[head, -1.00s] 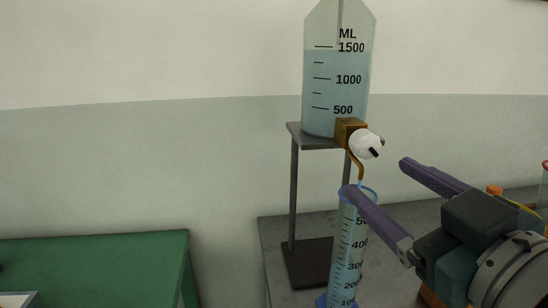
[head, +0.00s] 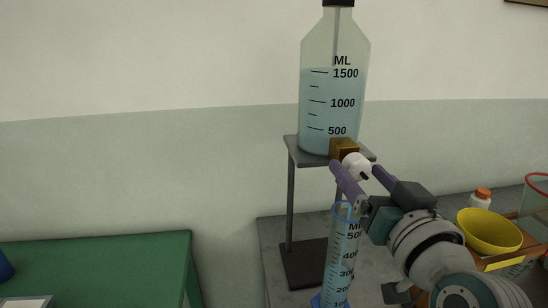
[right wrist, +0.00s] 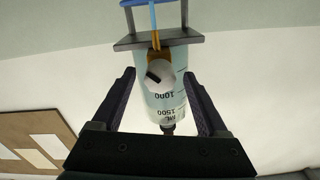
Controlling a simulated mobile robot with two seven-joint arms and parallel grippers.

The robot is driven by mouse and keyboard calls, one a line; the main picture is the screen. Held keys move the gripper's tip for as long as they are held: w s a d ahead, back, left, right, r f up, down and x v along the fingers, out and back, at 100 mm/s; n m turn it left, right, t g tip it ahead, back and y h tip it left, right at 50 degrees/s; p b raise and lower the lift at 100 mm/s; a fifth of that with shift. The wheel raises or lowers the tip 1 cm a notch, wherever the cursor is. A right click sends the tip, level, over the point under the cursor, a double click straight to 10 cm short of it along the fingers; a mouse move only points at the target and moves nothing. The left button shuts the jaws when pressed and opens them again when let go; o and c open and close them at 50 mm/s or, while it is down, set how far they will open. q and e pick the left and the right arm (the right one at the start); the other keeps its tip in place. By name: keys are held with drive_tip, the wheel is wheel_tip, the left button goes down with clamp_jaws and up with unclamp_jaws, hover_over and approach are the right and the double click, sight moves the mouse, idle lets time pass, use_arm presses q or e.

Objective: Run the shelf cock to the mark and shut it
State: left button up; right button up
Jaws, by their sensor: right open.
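A bottle of pale blue liquid (head: 331,103) with a black ML scale stands on a grey shelf stand (head: 291,145). Its brass cock (head: 343,149) has a white round knob (head: 356,164) with a black mark. My right gripper (head: 356,170) is open, one finger on each side of the knob; the right wrist view shows a gap between the knob (right wrist: 158,76) and both fingers. A clear graduated cylinder (head: 343,255) with a blue rim stands below. In the right wrist view a thin blue stream (right wrist: 153,15) runs from the brass spout. The cylinder's level is unclear.
A yellow bowl (head: 488,231), a white bottle with an orange cap (head: 480,198) and a red-rimmed clear vessel (head: 536,205) stand at the right. A green table (head: 110,262) is at the lower left.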

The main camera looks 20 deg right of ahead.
drive_tip(key=shift+w+d, duration=0.2)
drive_tip(key=shift+w, duration=0.5)
clamp_jaws()
